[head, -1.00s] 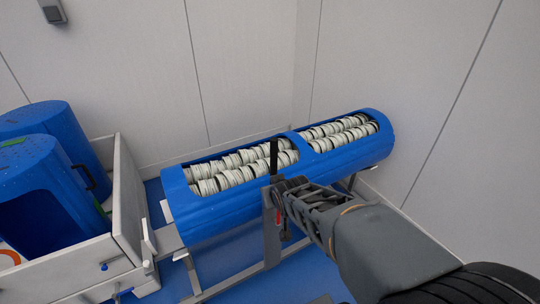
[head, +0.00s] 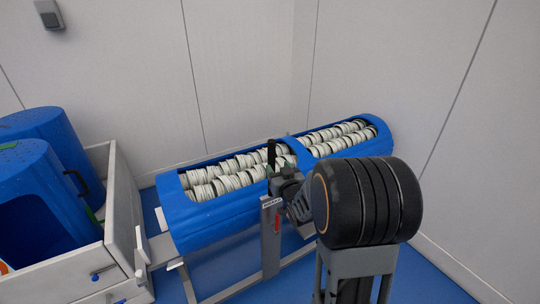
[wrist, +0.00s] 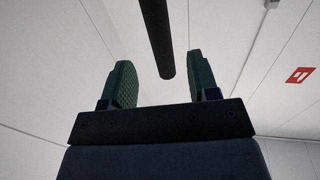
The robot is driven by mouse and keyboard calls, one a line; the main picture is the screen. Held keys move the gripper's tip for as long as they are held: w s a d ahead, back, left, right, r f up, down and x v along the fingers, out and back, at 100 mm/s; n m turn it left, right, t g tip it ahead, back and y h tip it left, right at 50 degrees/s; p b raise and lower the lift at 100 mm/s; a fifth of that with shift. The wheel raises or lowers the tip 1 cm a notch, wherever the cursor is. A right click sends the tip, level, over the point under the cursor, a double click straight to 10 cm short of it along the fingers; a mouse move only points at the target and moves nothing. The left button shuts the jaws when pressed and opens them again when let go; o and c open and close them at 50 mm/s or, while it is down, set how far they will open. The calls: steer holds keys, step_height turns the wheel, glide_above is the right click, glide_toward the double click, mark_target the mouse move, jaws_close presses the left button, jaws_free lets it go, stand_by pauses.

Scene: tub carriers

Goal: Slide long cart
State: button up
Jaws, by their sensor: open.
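The long cart (head: 212,220) is a blue trough-shaped tub on a grey frame, along the back wall in the head view. Its two openings hold rows of white ringed rolls (head: 228,183). A dark upright handle bar (head: 271,154) rises at its near side, above a grey post (head: 270,235). My gripper (head: 279,175) is at this bar, partly hidden by my arm. In the wrist view, my gripper (wrist: 163,85) has its green-padded fingers apart. The dark bar (wrist: 157,38) shows between and beyond them, with visible gaps on both sides. I cannot tell whether anything touches.
A pale walled carrier (head: 125,205) with blue drums (head: 45,195) stands close to the cart's left end. White walls (head: 245,70) lie behind and to the right. Blue floor (head: 415,280) is clear at the front right. A red sign (wrist: 299,75) is on the wall.

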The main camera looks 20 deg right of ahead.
mark_target(270, 155)
steer(key=w, duration=0.6)
steer(key=w+p, duration=0.1)
steer(key=w, duration=0.2)
steer(key=shift+d, duration=0.35)
jaws_close()
